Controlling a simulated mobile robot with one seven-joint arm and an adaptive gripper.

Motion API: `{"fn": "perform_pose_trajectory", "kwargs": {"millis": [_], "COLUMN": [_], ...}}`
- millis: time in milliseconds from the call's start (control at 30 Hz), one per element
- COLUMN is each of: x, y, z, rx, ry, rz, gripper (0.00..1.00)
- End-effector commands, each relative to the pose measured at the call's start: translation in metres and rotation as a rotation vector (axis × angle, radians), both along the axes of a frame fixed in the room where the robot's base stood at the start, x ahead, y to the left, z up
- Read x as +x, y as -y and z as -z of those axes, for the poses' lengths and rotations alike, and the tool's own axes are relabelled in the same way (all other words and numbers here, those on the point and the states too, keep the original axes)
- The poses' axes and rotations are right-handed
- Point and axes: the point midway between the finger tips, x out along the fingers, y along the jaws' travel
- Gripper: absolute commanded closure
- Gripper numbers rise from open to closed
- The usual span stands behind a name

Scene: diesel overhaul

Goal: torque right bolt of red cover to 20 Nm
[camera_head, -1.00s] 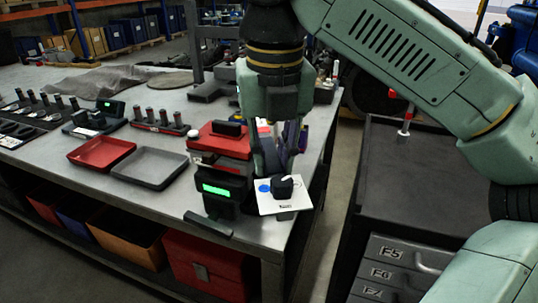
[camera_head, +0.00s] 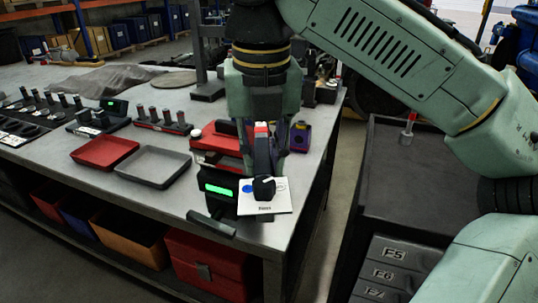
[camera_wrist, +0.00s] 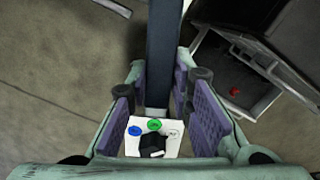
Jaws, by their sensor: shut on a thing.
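My gripper (camera_head: 264,135) is shut on a dark tool (camera_head: 262,158) with a white plate (camera_head: 277,203) at its lower end, over the table's front right corner. The plate carries a black knob (camera_head: 264,187) and a blue spot. In the wrist view the tool's dark bar (camera_wrist: 163,50) runs between the purple finger pads, and the white plate (camera_wrist: 134,149) shows blue and green spots. A red block (camera_head: 215,143), possibly the red cover, sits behind a black box with a green display (camera_head: 218,189). I cannot make out its right bolt.
A red tray (camera_head: 104,152) and a grey tray (camera_head: 152,166) lie left on the table. A purple and yellow item (camera_head: 300,137) stands right of my gripper. A dark drawer cabinet (camera_head: 420,175) stands right, past a floor gap.

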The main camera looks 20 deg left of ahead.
Motion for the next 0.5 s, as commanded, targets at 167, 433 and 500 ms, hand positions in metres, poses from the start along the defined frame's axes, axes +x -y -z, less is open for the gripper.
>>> {"fn": "perform_pose_trajectory", "kwargs": {"millis": [167,433,500], "x": [-0.0013,-0.0026,-0.0036], "y": [-0.0034,-0.0076,-0.0101], "z": [-0.0006,-0.0007,-0.0007], "rx": [0.01,0.009,0.01], "ry": [-0.001,0.0,0.0], "rz": [-0.012,0.013,0.028], "gripper": [1.0,1.0,1.0]}}
